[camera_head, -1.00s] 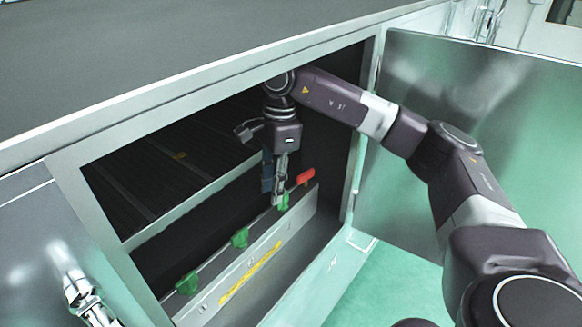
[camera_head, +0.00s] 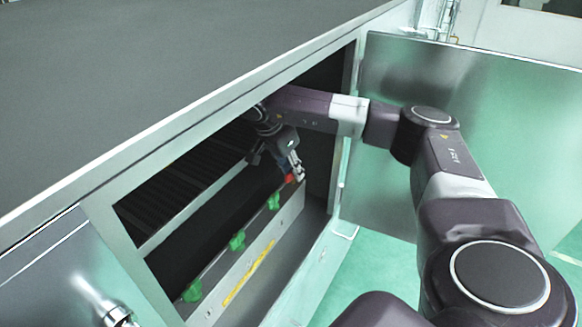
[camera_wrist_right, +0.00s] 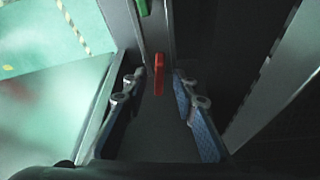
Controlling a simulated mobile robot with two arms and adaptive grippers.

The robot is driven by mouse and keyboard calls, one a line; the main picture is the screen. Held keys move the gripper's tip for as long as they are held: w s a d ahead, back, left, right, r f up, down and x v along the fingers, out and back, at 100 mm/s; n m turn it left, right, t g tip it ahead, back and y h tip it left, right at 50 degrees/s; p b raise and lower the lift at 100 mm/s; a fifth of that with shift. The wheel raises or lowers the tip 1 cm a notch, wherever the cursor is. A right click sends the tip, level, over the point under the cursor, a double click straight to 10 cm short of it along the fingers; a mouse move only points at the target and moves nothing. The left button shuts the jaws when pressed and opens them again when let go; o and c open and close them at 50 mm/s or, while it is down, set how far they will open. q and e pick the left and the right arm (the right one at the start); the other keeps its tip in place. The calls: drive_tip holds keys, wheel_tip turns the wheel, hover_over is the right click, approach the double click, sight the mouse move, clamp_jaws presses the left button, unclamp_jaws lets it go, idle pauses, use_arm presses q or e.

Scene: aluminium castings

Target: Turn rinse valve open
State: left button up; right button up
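A red valve handle (camera_head: 288,178) sits at the far end of a row of valves along a pipe inside the open cabinet. Green valve handles (camera_head: 274,201) follow it toward the near left. I cannot read which one is marked rinse. My right gripper (camera_head: 295,169) is inside the cabinet at the red handle and partly covers it. In the right wrist view the red handle (camera_wrist_right: 158,74) lies between the two spread fingers of my right gripper (camera_wrist_right: 160,88), with a gap on both sides. My left gripper is not in view.
The cabinet frame (camera_head: 345,165) surrounds the opening closely, and my right arm passes through it. An open metal door (camera_head: 470,110) stands to the right. A panel with a yellow strip (camera_head: 250,272) runs below the valves. Green floor (camera_head: 375,280) is clear at the lower right.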

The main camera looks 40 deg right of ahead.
drive_tip(key=shift+f, duration=0.2)
clamp_jaws()
drive_tip(key=shift+n+t, duration=0.4)
drive_tip(key=shift+n, duration=0.8)
unclamp_jaws()
drive_tip(key=shift+s, duration=0.1)
drive_tip(key=shift+r, duration=0.1)
